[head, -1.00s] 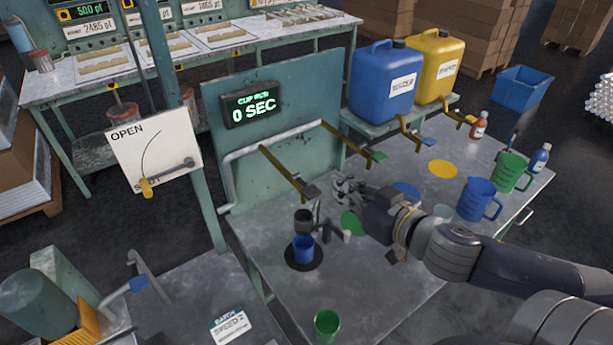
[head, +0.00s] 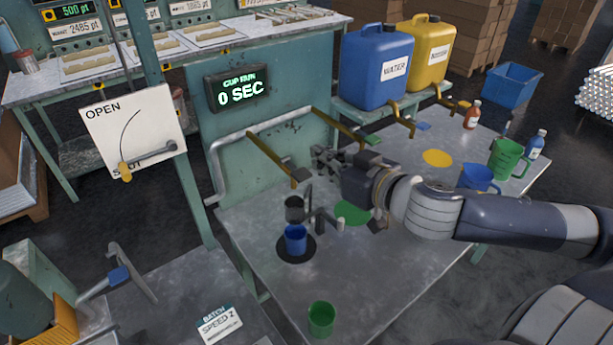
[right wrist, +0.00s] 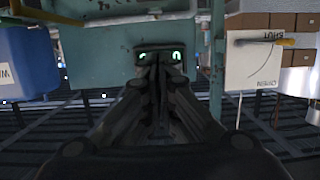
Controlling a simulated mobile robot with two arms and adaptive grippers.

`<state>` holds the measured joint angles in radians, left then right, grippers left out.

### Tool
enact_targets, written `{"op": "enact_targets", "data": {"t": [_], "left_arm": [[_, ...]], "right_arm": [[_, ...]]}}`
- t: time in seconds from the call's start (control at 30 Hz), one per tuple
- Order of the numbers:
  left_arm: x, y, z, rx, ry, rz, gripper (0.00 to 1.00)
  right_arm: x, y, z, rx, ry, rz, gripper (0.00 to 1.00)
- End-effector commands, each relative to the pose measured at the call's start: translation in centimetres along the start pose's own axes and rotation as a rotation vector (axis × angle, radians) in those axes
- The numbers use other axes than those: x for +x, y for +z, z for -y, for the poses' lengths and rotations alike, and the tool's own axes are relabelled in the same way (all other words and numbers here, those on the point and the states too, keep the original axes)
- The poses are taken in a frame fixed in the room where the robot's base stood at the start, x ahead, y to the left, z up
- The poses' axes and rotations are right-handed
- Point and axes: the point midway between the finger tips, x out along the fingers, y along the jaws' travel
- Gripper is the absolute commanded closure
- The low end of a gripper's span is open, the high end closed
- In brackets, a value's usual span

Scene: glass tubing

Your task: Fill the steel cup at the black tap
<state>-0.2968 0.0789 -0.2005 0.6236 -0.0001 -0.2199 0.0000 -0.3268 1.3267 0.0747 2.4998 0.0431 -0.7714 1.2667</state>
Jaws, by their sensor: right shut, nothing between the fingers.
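The black tap is a brass pipe (head: 266,152) coming out of the green panel, with a dark lever (head: 301,175) at its end. Below its outlet a small dark grey steel cup (head: 294,208) is held on a stand (head: 316,217). A blue cup (head: 295,240) stands under it on a black disc (head: 283,252). My right gripper (head: 322,160) is shut and empty, beside and slightly above the dark lever; whether it touches is unclear. In the right wrist view its fingers (right wrist: 160,65) are together, toward the panel's display. The inside of the steel cup is not clear. My left gripper is out of view.
The display (head: 237,88) reads 0 SEC. A green cup (head: 321,320) stands at the front; blue (head: 478,177) and green (head: 507,158) jugs stand right. Water (head: 375,65) and yellow (head: 428,48) canisters stand behind.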

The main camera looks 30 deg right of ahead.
Motion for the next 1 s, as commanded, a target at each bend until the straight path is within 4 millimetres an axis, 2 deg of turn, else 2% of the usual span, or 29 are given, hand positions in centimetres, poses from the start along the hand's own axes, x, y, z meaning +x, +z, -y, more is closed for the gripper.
{"op": "enact_targets", "data": {"t": [0.03, 0.2, 0.3, 0.6, 0.83, 0.9, 1.0], "left_arm": [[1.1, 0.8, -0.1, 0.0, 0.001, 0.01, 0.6], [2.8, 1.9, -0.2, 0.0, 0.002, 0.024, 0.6], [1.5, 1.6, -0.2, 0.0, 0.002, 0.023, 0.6], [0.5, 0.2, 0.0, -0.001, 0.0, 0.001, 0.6], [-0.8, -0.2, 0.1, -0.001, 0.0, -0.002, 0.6], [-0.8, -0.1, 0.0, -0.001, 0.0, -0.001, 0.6], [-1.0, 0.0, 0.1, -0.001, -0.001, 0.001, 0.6]], "right_arm": [[0.4, 0.3, 0.0, -0.004, 0.001, -0.004, 1.0], [1.1, 0.4, -0.3, -0.007, 0.009, -0.002, 1.0], [1.5, -0.4, -0.6, 0.004, 0.014, -0.002, 1.0], [3.4, -0.4, -0.2, 0.002, 0.007, -0.001, 1.0], [6.1, -0.4, -0.2, 0.001, 0.006, -0.001, 1.0], [6.3, 1.3, -0.3, 0.0, 0.009, 0.008, 1.0], [6.5, 2.5, -0.3, -0.001, 0.007, 0.006, 1.0]]}}
